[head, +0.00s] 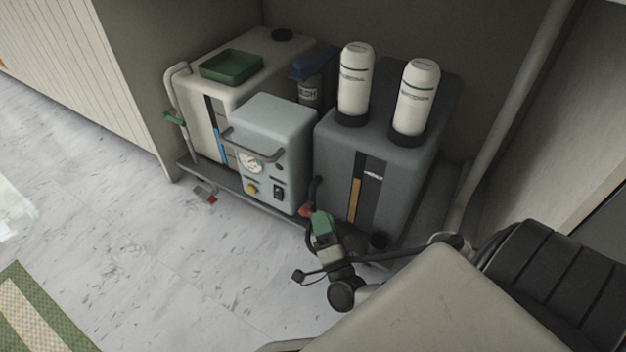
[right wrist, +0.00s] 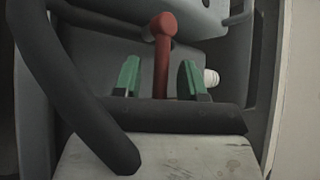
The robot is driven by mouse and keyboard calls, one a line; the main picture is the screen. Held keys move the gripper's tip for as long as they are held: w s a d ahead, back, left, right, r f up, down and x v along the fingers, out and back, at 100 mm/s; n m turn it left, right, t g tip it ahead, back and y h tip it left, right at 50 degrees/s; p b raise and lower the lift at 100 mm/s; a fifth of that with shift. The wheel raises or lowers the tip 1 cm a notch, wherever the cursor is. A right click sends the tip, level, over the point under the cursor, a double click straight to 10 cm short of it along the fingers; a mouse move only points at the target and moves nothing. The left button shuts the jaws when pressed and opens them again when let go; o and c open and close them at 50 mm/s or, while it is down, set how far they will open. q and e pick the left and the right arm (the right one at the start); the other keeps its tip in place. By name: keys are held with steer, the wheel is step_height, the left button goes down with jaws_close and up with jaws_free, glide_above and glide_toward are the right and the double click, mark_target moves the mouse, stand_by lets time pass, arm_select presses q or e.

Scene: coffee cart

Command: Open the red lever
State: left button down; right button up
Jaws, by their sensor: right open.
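The red lever (right wrist: 163,55) shows in the right wrist view as an upright red stem with a rounded head bent at the top. In the head view a small red part of it (head: 305,210) shows at the lower front edge of the dark grey tank, right beside my right gripper (head: 319,218). My right gripper is open; its two green fingertips (right wrist: 158,78) stand one on each side of the red stem in the right wrist view, with gaps on both sides. I cannot tell how deep the stem sits between them. My left gripper is not in view.
The dark grey tank (head: 335,140) bears two white bottles (head: 355,80). A light blue-grey box with a gauge (head: 272,125) and a white tank (head: 190,85) stand to its left. Another small red-tipped part (head: 211,199) sits low at the left. The floor (head: 150,260) in front is clear.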

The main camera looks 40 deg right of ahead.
steer(key=shift+w, duration=0.2)
steer(key=shift+r, duration=0.1)
jaws_close()
